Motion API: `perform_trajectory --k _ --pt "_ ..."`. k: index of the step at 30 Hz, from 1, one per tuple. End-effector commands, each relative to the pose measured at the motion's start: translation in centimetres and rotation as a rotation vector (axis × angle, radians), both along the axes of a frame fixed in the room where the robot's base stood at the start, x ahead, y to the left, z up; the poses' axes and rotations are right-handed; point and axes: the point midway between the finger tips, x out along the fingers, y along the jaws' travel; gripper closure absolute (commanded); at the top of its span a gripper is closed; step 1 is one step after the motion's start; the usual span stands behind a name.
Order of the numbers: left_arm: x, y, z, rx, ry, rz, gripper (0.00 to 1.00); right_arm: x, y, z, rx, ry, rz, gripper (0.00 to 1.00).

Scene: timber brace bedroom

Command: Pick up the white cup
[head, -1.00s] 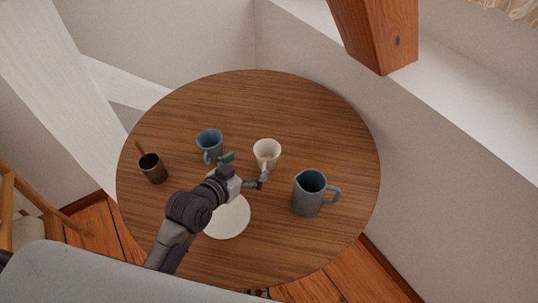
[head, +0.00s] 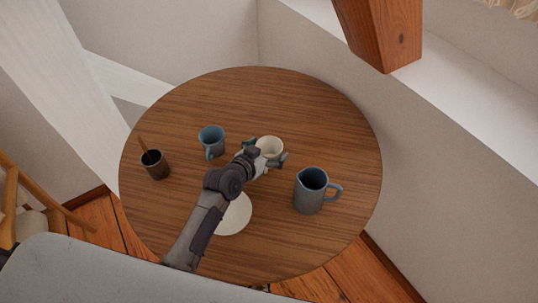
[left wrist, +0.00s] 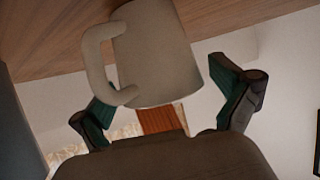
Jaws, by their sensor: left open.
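The white cup (head: 270,146) stands on the round wooden table, partly hidden by my left gripper in the head view. My left gripper (head: 265,153) is open, with one finger on each side of the cup's near side. In the left wrist view the cup (left wrist: 158,58) fills the upper middle, its handle on the left. The open fingers (left wrist: 168,98) show left and right of the cup's lower part; I cannot tell whether they touch it. My right gripper is not in view.
On the table (head: 300,100) a blue cup (head: 211,140) stands left of the white cup, and a grey-blue jug (head: 309,192) to its right. A dark cup (head: 155,165) holding a stick is farther left. A white plate (head: 235,216) lies under my left arm.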

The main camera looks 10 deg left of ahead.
Motion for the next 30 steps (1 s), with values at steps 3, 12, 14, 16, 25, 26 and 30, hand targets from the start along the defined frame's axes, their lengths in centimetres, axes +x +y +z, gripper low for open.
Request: perform_trajectory --k 3,12,14,16,25,26,30 --pt "0.0 0.0 0.0 0.000 0.000 0.000 0.08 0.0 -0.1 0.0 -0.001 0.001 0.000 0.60" --pt "-0.1 0.0 0.0 0.000 0.000 0.000 0.58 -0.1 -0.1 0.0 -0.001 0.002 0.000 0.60" --pt "0.0 0.0 0.1 0.000 -0.001 0.001 0.65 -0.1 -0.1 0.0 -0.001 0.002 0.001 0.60" --pt "0.0 0.0 0.1 0.000 -0.001 0.001 0.65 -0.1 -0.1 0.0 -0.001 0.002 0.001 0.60" --pt "0.0 0.0 2.0 -0.001 -0.006 0.000 0.66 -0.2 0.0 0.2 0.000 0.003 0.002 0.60" --pt "0.0 0.0 2.6 -0.001 -0.007 0.001 0.66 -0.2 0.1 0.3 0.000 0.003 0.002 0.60" --pt "0.0 0.0 5.5 0.000 -0.007 0.000 0.66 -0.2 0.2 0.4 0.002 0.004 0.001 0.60"
